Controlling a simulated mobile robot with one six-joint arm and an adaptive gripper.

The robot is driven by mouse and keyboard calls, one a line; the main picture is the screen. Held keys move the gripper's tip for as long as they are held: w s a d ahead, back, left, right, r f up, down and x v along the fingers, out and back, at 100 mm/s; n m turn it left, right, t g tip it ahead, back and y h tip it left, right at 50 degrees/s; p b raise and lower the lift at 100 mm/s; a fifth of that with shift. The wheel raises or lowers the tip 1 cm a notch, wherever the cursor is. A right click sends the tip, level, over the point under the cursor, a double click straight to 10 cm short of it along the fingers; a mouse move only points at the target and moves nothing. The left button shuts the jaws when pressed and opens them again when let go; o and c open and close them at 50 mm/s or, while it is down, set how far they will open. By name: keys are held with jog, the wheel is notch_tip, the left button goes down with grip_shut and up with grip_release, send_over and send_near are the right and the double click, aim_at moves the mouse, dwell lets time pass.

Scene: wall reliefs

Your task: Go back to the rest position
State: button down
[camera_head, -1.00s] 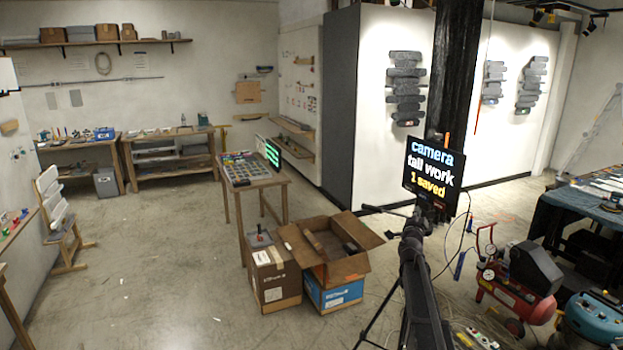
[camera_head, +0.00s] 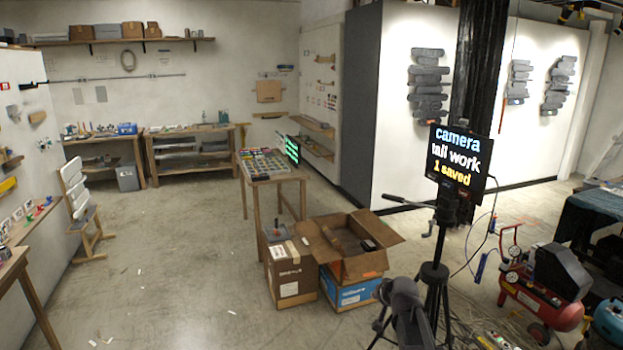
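A dark grey, rounded form (camera_head: 405,308), probably part of my own arm, shows low at the bottom, right of centre, in front of the tripod's legs. No gripper fingers can be made out, so I cannot see whether my gripper is open or shut or holds anything. A black screen (camera_head: 459,160) on the tripod (camera_head: 435,272) reads "camera", "tall work" and "1 saved".
An open cardboard box (camera_head: 377,262) and a closed carton (camera_head: 291,283) stand left of the tripod. Behind them is a small table (camera_head: 290,178). A red compressor (camera_head: 535,302) and cables lie at right. The floor at left is mostly clear.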

jog(key=s+a+f+n+g+h+b, duration=0.1)
jog(key=s+f+g, duration=0.3)
jog(key=s, duration=0.7)
jog(key=s+a+f+n+g+h+b, duration=0.1)
jog(key=s+f+g, duration=0.4)
jog(key=s, duration=0.7)
jog(key=shift+s+f+n+b, duration=0.15)
jog(key=shift+f+n+b, duration=0.45)
jog(key=shift+b, duration=0.4)
jog(key=shift+a, duration=0.1)
